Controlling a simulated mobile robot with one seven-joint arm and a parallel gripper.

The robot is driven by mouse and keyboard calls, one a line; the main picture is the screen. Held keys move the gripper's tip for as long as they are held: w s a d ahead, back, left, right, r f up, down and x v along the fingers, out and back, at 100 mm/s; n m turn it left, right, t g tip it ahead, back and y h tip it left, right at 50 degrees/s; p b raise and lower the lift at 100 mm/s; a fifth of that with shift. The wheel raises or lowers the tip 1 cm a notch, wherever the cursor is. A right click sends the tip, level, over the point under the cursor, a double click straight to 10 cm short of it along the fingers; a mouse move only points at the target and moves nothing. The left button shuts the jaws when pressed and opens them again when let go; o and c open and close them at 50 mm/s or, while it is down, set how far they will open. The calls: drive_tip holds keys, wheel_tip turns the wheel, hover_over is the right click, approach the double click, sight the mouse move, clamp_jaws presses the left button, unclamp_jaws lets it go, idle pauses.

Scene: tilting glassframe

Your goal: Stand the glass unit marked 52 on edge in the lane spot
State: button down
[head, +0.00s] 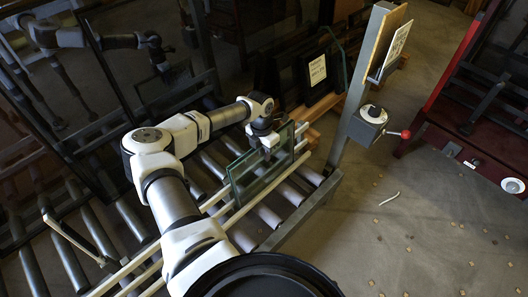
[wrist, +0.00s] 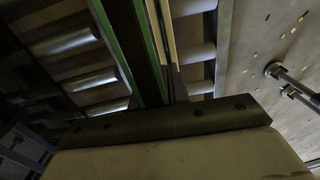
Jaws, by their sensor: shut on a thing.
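My gripper (head: 267,147) is shut on the top edge of a glass unit (head: 258,180), a clear pane with green edges. The unit stands about upright, just above or on the rollers; I cannot tell if it touches them. Pale rails (head: 216,207) run along the rollers beside it. In the wrist view the glass unit (wrist: 140,52) shows as two green edges with a dark gap, running away from my gripper. No number is readable on it, so I cannot confirm the mark 52.
A roller conveyor (head: 268,216) runs under the glass. A grey post (head: 352,100) with a sign board and a red-knobbed box (head: 369,116) stands to the right. Dark framed panes with a white label (head: 317,70) stand behind. Large dark glass is at left. Floor at right is mostly open.

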drive_tip(key=shift+w+f, duration=0.1)
drive_tip(key=shift+f, duration=0.15)
idle(0.4)
drive_tip(key=c, duration=1.3)
unclamp_jaws()
drive_tip(key=shift+o, duration=0.3)
drive_tip(key=shift+f, duration=0.2)
drive_tip(key=shift+w+a+r+p, duration=0.1)
drive_tip(key=shift+r+p, duration=0.95)
drive_tip(key=shift+r, duration=0.55)
drive_tip(key=shift+a+r+p, duration=0.1)
drive_tip(key=shift+r+p, duration=0.9)
drive_tip(key=shift+r, duration=0.55)
drive_tip(key=shift+f, duration=0.1)
